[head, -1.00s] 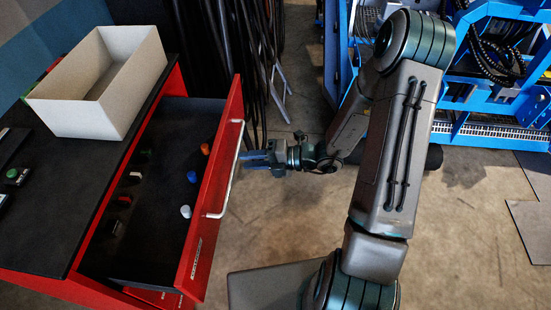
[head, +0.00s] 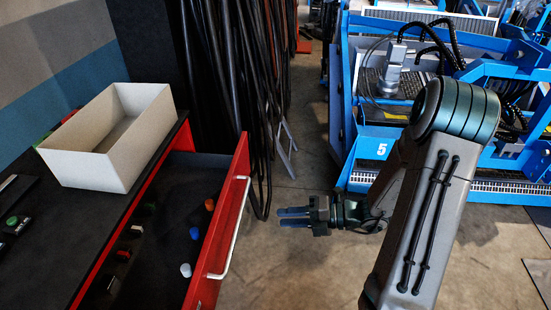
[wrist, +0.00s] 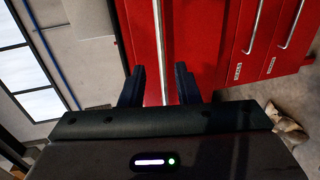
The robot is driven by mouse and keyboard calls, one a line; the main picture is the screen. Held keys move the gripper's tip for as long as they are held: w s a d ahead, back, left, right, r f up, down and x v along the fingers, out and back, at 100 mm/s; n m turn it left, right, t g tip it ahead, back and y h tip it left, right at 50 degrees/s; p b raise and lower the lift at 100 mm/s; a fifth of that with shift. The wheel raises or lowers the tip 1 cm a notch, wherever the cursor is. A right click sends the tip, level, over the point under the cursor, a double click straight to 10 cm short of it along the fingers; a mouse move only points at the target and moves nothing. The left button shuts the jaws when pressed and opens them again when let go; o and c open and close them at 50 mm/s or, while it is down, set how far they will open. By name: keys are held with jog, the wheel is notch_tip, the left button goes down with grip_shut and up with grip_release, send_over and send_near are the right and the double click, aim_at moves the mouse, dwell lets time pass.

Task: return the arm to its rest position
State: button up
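My gripper (head: 281,217) is in the middle of the head view, to the right of the open red drawer (head: 212,262) and apart from its handle (head: 238,225). In the wrist view, the two dark fingers of my gripper (wrist: 159,84) stand apart with nothing held between them. Behind them are the red cabinet fronts (wrist: 225,45) with metal handles. My arm (head: 440,200) reaches in from the right of the head view, bent at the elbow.
A white box (head: 85,165) stands on the black cabinet top. Blue machinery (head: 380,150) stands behind.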

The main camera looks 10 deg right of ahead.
jog(key=s+a+r+n+g+h, duration=0.1)
jog(key=s+r+n+g+h, duration=0.3)
jog(key=n, duration=0.7)
jog(key=s+r+n+g+h, duration=0.2)
jog(key=s+r+n+h, duration=0.3)
jog(key=n, duration=0.6)
jog(key=s+d+r+n+t+h, duration=0.4)
jog(key=d+r+n+t+h, duration=0.1)
jog(key=n, duration=1.2)
notch_tip(320, 180, up, 2)
jog(key=shift+d+r+t+h, duration=0.2)
jog(key=shift+t+h, duration=0.2)
jog(key=shift+h, duration=0.2)
